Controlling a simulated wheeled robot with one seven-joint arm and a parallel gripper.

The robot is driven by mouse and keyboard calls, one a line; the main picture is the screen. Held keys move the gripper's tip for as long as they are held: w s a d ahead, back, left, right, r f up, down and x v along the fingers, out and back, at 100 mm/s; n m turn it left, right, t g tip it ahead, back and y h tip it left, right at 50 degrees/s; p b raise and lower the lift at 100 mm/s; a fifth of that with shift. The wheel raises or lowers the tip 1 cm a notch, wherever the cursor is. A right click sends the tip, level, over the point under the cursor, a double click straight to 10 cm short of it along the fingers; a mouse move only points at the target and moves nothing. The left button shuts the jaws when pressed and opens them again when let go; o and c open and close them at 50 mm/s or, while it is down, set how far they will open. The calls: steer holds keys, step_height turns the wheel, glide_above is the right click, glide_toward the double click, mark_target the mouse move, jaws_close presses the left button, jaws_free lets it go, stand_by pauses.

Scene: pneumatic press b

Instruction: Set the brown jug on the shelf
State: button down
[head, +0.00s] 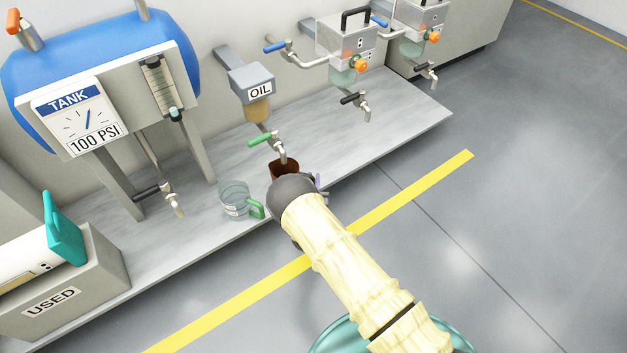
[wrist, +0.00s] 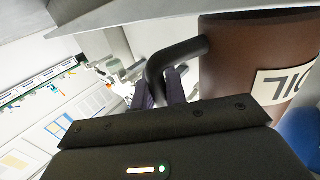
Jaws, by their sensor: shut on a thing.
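The brown jug (head: 284,167) shows in the head view just below the oil tap's spout, partly hidden behind my arm. In the wrist view its brown body (wrist: 232,65) is large at the upper right, with a pale lettered label and a black handle (wrist: 165,62). My gripper (wrist: 162,92) has its purple fingers shut on that handle; a bit of purple also shows in the head view (head: 318,183). The shelf (head: 335,133) is a long grey marbled slab. I cannot tell whether the jug's base touches it.
A clear jug with a green handle (head: 235,197) stands left of the brown jug. The green-levered oil tap (head: 268,138) hangs above. A blue tank (head: 100,65) and a box marked USED (head: 65,295) are at left. Bare shelf lies to the right.

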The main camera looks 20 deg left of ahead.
steer(key=shift+f+b, duration=0.3)
steer(key=shift+f, duration=0.1)
stand_by(0.3)
steer(key=c, duration=1.3)
jaws_free()
steer(key=shift+c, duration=0.2)
steer(key=s+d+p, duration=0.2)
steer(key=s+p, duration=0.6)
steer(key=s, duration=0.9)
steer(key=shift+d+p, duration=0.35)
steer(key=shift+d, duration=0.05)
